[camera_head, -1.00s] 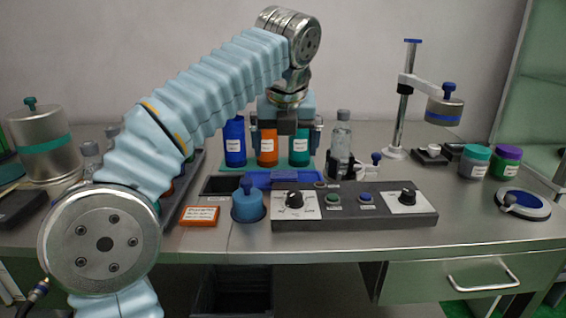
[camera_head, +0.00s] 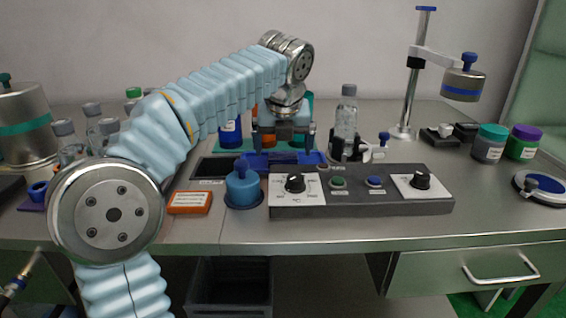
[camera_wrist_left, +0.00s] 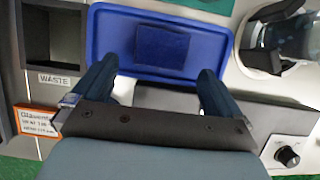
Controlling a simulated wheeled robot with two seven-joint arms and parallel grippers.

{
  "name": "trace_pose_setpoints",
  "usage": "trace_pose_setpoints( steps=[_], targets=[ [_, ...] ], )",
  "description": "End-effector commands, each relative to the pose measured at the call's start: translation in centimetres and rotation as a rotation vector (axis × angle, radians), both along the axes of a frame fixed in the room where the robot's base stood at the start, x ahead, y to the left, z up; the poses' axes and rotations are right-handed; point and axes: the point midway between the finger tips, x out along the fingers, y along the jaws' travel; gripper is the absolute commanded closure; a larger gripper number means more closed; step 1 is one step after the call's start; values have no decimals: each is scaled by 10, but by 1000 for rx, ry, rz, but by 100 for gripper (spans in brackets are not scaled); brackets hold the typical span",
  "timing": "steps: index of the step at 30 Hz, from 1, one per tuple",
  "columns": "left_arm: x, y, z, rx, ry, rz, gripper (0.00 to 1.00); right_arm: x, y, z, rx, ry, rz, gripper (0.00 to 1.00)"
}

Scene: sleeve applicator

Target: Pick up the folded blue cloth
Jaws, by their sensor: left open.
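The folded blue cloth (camera_wrist_left: 162,48) is a dark blue square lying flat in a blue tray (camera_wrist_left: 112,25), seen from above in the left wrist view. The tray (camera_head: 252,166) also shows in the head view behind the control box, where the cloth is hard to tell from it. My left gripper (camera_head: 284,148) is open and points down over the tray. In the left wrist view its fingers (camera_wrist_left: 157,72) are wide apart, to either side of the cloth's near edge, with nothing between them. My right gripper is not in view.
A control box (camera_head: 360,200) with knobs and buttons stands in front of the tray. A blue knobbed pot (camera_head: 243,188), an orange labelled block (camera_head: 190,202) and the waste bin (camera_wrist_left: 55,40) are to the left. A clear bottle (camera_head: 346,118) in a holder is close on the right.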

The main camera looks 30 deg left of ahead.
Motion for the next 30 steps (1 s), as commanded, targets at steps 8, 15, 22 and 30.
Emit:
trace_pose_setpoints(
  steps=[8,15,22,30],
  targets=[
    [11,7,-31,-1,1,1,0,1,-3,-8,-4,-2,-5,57],
    [11,7,-31,-1,0,0,6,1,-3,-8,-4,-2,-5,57],
    [11,7,-31,-1,0,0,41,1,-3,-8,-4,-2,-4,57],
    [11,7,-31,-1,0,0,55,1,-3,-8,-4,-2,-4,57]
  ],
)
